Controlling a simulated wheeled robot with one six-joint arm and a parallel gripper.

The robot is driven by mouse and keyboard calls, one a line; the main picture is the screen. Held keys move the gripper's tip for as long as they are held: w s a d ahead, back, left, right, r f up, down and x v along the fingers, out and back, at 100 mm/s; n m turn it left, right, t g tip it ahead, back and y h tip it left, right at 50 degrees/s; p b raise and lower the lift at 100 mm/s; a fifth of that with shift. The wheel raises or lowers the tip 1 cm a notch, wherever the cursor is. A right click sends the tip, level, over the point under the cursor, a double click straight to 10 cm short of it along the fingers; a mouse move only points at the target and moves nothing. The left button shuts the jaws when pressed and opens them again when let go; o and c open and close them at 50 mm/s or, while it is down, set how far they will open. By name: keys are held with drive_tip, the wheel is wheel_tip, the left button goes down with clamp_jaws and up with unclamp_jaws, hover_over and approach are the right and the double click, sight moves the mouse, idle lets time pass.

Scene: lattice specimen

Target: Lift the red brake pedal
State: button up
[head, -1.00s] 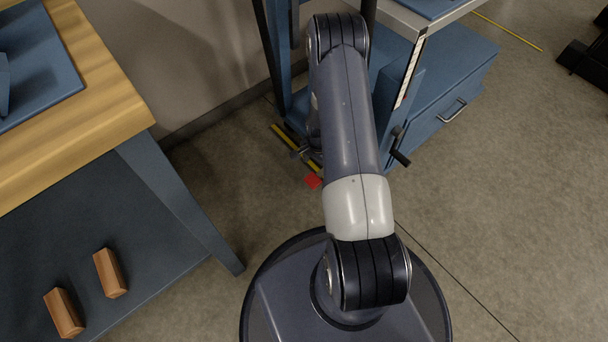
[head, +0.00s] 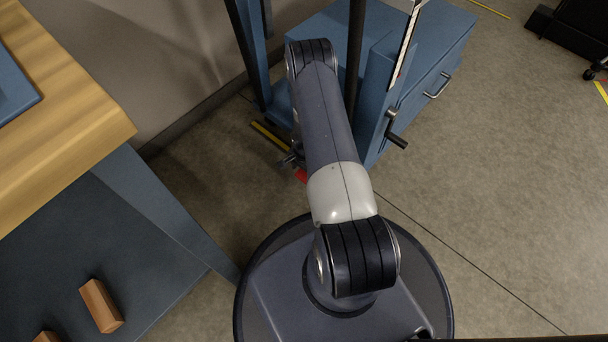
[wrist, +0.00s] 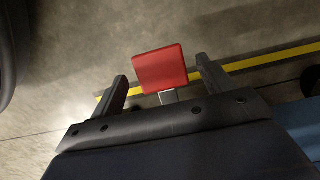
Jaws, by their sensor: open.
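The red brake pedal (wrist: 160,70) is a flat red pad on a short grey stem in the wrist view. In the head view only a small part of the pedal (head: 301,175) shows beside my arm, low near the floor. My gripper (wrist: 162,80) is open, with one finger on each side of the pedal's lower part. The pad extends out past the fingertips. I cannot tell whether either finger touches it. In the head view my arm hides most of the gripper.
A blue frame with a hand crank (head: 394,130) and a blue drawer unit (head: 440,60) stand right of my arm. A wooden-topped workbench (head: 60,110) is at left, with wooden blocks (head: 101,306) on its lower shelf. A yellow floor stripe (wrist: 270,60) runs behind the pedal. Open floor lies at right.

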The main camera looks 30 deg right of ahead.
drive_tip(key=shift+f, duration=0.75)
drive_tip(key=shift+c, duration=0.5)
drive_tip(key=c, duration=1.3)
